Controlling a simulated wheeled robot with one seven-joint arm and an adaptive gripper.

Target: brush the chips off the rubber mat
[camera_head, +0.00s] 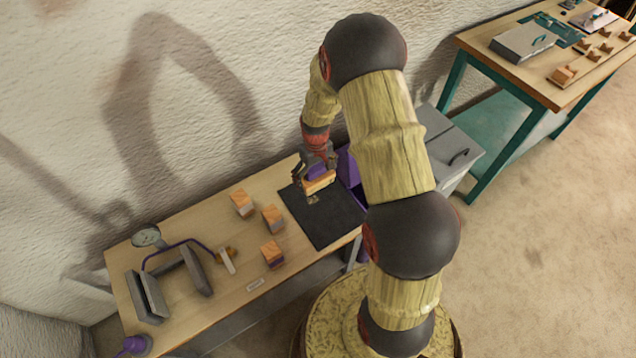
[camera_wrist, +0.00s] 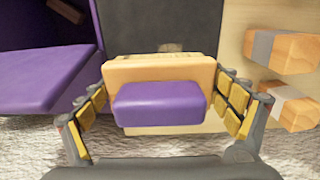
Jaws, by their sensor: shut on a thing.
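My gripper (camera_head: 314,174) is shut on a brush (camera_wrist: 160,108), a pale wooden block with a purple grip, held between the yellow-padded fingers. In the head view the brush (camera_head: 320,185) is over the far part of the black rubber mat (camera_head: 325,222). I cannot tell whether its underside touches the mat. A small cluster of brownish chips (camera_head: 313,199) lies on the mat just in front of the brush. In the wrist view some chips (camera_wrist: 171,47) show just past the brush's upper edge, on the dark mat (camera_wrist: 150,22). The brush may hide others.
A purple bin (camera_wrist: 50,80) stands beside the mat, partly behind my arm in the head view. Several banded wooden blocks (camera_head: 273,218) stand left of the mat.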

